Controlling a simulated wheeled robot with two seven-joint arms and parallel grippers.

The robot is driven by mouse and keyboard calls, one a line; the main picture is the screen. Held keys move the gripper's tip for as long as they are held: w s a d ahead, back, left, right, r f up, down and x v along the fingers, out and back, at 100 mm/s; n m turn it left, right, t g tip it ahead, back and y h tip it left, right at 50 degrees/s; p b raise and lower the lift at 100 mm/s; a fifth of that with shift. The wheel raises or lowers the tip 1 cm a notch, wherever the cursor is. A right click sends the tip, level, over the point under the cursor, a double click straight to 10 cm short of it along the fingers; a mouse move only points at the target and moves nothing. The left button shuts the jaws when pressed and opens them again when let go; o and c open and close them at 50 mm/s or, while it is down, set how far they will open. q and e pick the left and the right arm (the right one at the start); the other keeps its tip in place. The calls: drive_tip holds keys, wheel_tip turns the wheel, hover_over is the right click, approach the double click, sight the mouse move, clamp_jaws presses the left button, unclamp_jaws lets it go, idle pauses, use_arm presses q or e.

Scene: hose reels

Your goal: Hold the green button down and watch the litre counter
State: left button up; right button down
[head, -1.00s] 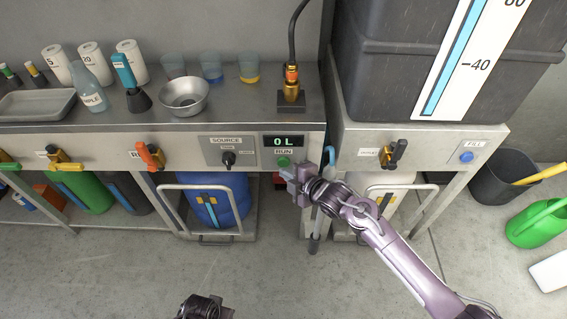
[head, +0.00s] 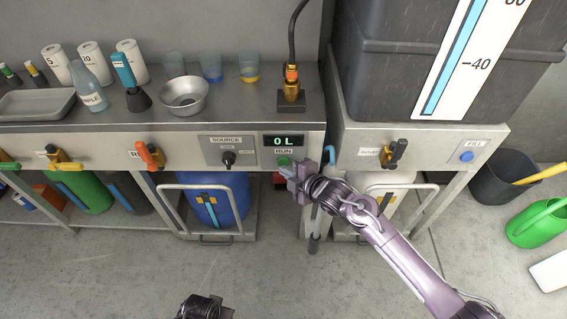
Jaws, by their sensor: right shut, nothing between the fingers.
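The green button (head: 283,161) sits under the RUN label on the front panel of the steel bench. The litre counter (head: 283,141) just above it reads "0 L" in green digits. My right gripper (head: 285,169) is shut and empty, with its fingertips right at the lower edge of the button. I cannot tell whether they touch it or whether the button is pressed in. My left gripper (head: 205,307) shows only partly at the bottom edge, well away from the bench, and its fingers cannot be made out.
Left of the counter is the SOURCE knob (head: 228,158). An orange-handled valve (head: 150,155) is further left. A blue drum (head: 222,205) stands on a trolley below. A blue FILL button (head: 467,157) is on the right stand. The floor in front is clear.

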drive_tip(key=shift+w, duration=0.15)
idle(0.3)
drive_tip(key=shift+w, duration=0.2)
drive_tip(key=shift+w+b, duration=0.3)
drive_tip(key=shift+w, duration=0.1)
idle(1.8)
drive_tip(key=shift+s+r, duration=0.1)
idle(0.7)
drive_tip(key=shift+s+p, duration=0.65)
drive_tip(key=shift+s, duration=0.3)
